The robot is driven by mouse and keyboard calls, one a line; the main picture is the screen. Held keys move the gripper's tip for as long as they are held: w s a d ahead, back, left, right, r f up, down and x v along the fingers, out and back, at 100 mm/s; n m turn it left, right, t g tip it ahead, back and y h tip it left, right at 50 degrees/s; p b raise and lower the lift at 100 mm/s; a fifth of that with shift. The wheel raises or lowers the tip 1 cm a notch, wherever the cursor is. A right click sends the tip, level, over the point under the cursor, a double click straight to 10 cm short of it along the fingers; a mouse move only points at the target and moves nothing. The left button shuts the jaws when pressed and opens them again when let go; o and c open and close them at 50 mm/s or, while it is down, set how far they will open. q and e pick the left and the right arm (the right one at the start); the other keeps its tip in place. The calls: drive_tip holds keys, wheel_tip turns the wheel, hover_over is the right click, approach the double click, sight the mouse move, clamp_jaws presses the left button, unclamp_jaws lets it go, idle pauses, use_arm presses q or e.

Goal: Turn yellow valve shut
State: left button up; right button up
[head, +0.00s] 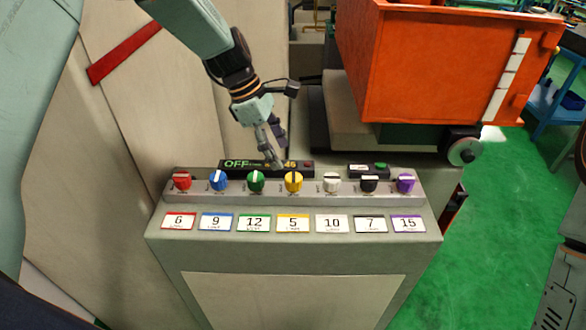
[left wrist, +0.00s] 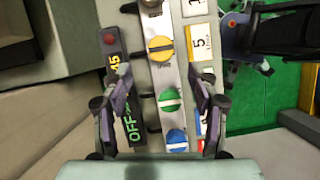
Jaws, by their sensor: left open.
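My left gripper (head: 275,158) is open and points down above the display, just behind and left of the yellow valve. In the left wrist view my left gripper (left wrist: 152,72) shows no object held between its fingers. My right gripper does not show.
The green knob (head: 256,181) stands left of the yellow one and the white knob (head: 332,181) right, both close. A display reading OFF (head: 236,164) lies behind the row. An orange box-shaped machine part (head: 450,65) rises behind right. Green floor is open at right.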

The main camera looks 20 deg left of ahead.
sight(293, 177)
use_arm(q)
drive_tip(key=x, duration=0.6)
drive_tip(key=shift+s+d, duration=0.15)
drive_tip(key=shift+d, duration=0.05)
drive_tip(key=shift+d+f, duration=0.15)
drive_tip(key=shift+f, duration=0.7)
drive_tip(key=shift+d, duration=0.1)
drive_tip(key=shift+c, duration=1)
drive_tip(key=c, duration=1)
drive_tip(key=shift+o, duration=0.2)
